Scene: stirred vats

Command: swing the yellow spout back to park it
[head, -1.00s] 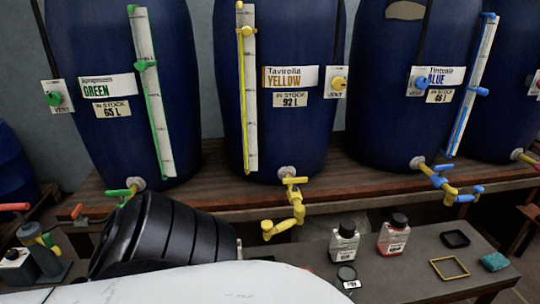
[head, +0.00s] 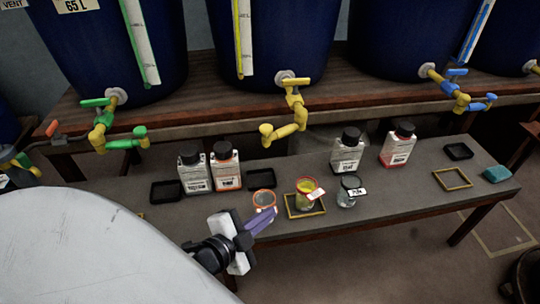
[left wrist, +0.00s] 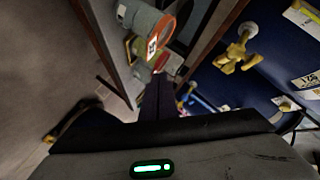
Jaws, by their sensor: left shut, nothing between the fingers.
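The yellow spout (head: 288,130) hangs from the tap under the yellow vat, on a jointed pipe. Its outer arm points left and toward me, and its end is over the back part of the low bench. It also shows in the left wrist view (left wrist: 238,56), at the upper right. My left gripper (head: 267,216) is shut and empty, low over the bench's front edge, in front of the cups and apart from the spout. Its dark fingers show in the left wrist view (left wrist: 158,98). My right gripper is in neither view.
A cup with yellow liquid (head: 306,194) stands in a yellow frame, between an orange-rimmed cup (head: 264,200) and a clear cup (head: 348,192). Several capped bottles stand behind and beside them. The green spout (head: 122,143) and blue spout (head: 473,104) flank the yellow one.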

